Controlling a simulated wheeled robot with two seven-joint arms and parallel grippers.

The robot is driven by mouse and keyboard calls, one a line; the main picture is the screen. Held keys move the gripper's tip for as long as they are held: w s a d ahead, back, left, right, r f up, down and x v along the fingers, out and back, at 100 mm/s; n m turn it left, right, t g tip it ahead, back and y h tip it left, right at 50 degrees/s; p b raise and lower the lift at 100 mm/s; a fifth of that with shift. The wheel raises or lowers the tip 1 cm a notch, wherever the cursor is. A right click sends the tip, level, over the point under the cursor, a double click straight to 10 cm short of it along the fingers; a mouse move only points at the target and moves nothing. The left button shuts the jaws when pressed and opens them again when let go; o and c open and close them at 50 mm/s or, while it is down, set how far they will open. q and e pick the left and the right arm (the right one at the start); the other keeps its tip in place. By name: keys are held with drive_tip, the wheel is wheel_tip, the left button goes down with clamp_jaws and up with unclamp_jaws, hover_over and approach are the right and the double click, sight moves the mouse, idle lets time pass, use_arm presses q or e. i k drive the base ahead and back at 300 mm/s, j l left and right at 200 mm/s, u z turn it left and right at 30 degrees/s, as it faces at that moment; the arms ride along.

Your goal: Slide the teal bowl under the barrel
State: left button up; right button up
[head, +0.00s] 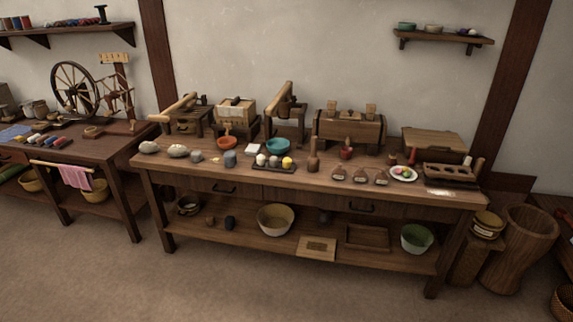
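The teal bowl (278,148) stands upright on the worktable, in front of a wooden device with a slanted handle (285,106). A wide dark wooden body with bands, which looks like the barrel (349,130), lies at the back of the table to the right of the bowl. A small red cup (346,153) stands in front of the barrel. The bowl is apart from the barrel. What supports the barrel underneath is too small to make out. Neither of my grippers is in view.
A dark tray with several balls (273,167) sits just in front of the bowl. A brown bottle-shaped thing (313,157) stands between bowl and barrel. An orange bowl (227,142) is to the left. Small tagged items (360,176) and a white plate (404,174) are on the right. Floor in front is clear.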

sight(277, 146)
drive_tip(key=i+l+u, duration=0.15)
drive_tip(key=i, duration=0.3)
drive_tip(key=i+u, duration=0.1)
drive_tip(key=i, duration=0.4)
drive_tip(key=i+l+u, duration=0.15)
drive_tip(key=i, duration=0.3)
drive_tip(key=i+l+u, duration=0.1)
drive_tip(key=i+l, duration=0.2)
drive_tip(key=i, duration=0.15)
drive_tip(key=i+l+u, duration=0.15)
drive_tip(key=i, duration=0.3)
drive_tip(key=l, duration=0.1)
